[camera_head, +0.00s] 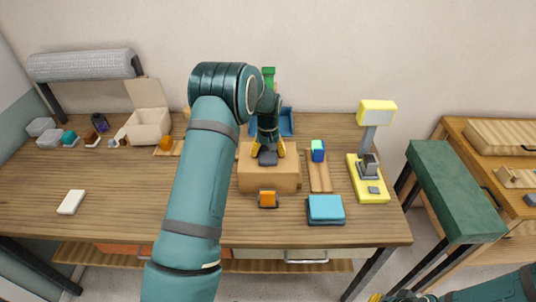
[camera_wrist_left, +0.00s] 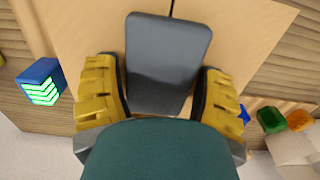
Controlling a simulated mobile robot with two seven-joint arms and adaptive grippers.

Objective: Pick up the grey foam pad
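The grey foam pad (camera_wrist_left: 168,62) is a dark grey rounded block between the two yellow fingers of my left gripper (camera_wrist_left: 162,95) in the left wrist view. The fingers stand wide apart, one close along each side of it; whether they press on it I cannot tell. In the head view the pad (camera_head: 267,158) shows at the fingertips of my left gripper (camera_head: 267,149), at the top of a cardboard box (camera_head: 270,180). My right gripper (camera_head: 376,297) shows only as a bit of yellow at the bottom edge; its opening cannot be seen.
An orange-and-dark block (camera_head: 268,199) and a blue pad (camera_head: 325,208) lie in front of the box. A blue-green block (camera_head: 318,150) stands on a wooden strip to its right. A yellow stand (camera_head: 372,190) is farther right. The table's front left is mostly clear.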

